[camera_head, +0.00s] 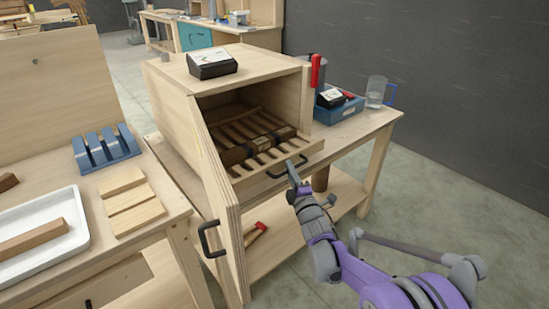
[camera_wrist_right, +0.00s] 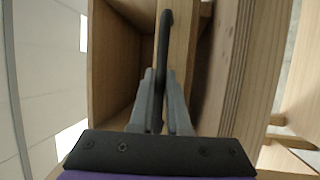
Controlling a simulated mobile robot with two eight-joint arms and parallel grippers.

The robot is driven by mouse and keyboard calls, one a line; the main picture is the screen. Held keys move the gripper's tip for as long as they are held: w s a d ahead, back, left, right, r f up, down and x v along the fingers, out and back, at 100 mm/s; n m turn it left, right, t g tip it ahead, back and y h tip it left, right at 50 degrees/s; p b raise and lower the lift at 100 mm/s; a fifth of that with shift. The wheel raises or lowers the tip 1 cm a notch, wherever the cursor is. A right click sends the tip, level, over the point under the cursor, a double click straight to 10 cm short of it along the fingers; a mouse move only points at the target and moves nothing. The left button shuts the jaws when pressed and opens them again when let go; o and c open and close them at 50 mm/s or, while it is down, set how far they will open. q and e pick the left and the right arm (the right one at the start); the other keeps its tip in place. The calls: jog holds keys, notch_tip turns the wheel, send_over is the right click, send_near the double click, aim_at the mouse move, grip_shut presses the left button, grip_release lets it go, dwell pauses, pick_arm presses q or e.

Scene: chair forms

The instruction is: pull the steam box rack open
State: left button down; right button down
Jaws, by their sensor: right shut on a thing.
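The steam box (camera_head: 228,92) is a plywood box on a wooden bench, with its door (camera_head: 222,190) swung open toward me. Its slatted rack (camera_head: 250,142) sits partly out of the opening, with dark wood strips on it. The rack has a black bar handle (camera_head: 288,169) on its front. My right gripper (camera_head: 293,174) is at that handle, and in the right wrist view its fingers (camera_wrist_right: 161,105) are closed around the dark handle bar (camera_wrist_right: 164,50). My left gripper is not in view.
A black-and-white device (camera_head: 212,63) stands on top of the box. A blue tray (camera_head: 338,108) and a clear jug (camera_head: 376,91) are to the right on the bench. The open door with its black handle (camera_head: 211,239) stands left of my right arm. A white tray (camera_head: 40,240) is at left.

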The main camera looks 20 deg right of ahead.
jog(key=s+d, duration=0.3)
jog(key=s, duration=0.6)
jog(key=shift+s+d+p, duration=0.2)
jog(key=shift+p, duration=0.1)
jog(key=c, duration=1.2)
grip_release()
jog(key=shift+o, duration=0.2)
jog(key=s+f, duration=0.2)
jog(key=s, duration=0.8)
jog(key=shift+s+a, duration=0.25)
jog(key=shift+s, duration=0.05)
